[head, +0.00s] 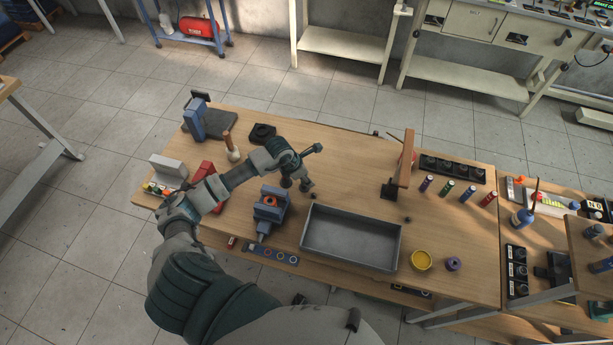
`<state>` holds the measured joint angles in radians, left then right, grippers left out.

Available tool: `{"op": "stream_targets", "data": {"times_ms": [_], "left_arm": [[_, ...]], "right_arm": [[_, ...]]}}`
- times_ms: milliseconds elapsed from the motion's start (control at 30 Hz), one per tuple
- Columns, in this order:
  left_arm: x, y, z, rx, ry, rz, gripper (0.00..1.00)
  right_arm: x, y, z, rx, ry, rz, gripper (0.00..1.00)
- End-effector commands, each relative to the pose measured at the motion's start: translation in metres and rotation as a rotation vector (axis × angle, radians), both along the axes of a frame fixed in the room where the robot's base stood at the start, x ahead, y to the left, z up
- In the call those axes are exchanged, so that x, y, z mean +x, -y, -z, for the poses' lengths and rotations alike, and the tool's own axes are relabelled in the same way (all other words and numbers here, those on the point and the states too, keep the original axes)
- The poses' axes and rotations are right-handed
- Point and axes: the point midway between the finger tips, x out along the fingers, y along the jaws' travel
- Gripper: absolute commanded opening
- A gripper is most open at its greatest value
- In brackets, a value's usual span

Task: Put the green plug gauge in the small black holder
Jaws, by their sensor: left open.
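A green plug gauge (447,188) stands in a row of short coloured cylinders on the right half of the wooden table. A long black rack with round recesses (452,168) lies just behind that row. A small black block (262,133) sits at the back left of the table; I cannot tell which black piece is the small holder. My left gripper (298,185) is open over the table's middle, behind the grey tray and well left of the green gauge. No object shows between its fingers. My right gripper is not in view.
A grey open tray (352,262) lies at the front. A blue vise (269,207) stands left of it. An upright wooden post (405,160) stands between my left gripper and the gauges. The table's back middle is clear.

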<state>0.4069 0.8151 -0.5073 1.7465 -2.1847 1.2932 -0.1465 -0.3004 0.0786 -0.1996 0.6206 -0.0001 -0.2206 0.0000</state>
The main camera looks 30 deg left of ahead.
Motion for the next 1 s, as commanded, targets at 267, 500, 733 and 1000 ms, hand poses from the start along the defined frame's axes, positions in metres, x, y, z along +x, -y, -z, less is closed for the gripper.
{"op": "stream_targets", "data": {"times_ms": [267,500,733,1000], "left_arm": [[-0.014,-0.011,-0.041,0.004,0.005,0.002,0.47],[-0.03,-0.022,-0.088,0.005,0.003,0.001,0.47],[-0.037,-0.026,-0.108,0.001,0.001,0.001,0.47],[-0.038,-0.027,-0.11,0.001,0.001,0.0,0.47]], "right_arm": [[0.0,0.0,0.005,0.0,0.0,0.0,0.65],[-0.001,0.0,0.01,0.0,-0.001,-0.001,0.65],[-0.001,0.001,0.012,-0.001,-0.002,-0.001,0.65],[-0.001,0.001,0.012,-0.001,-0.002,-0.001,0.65]]}}
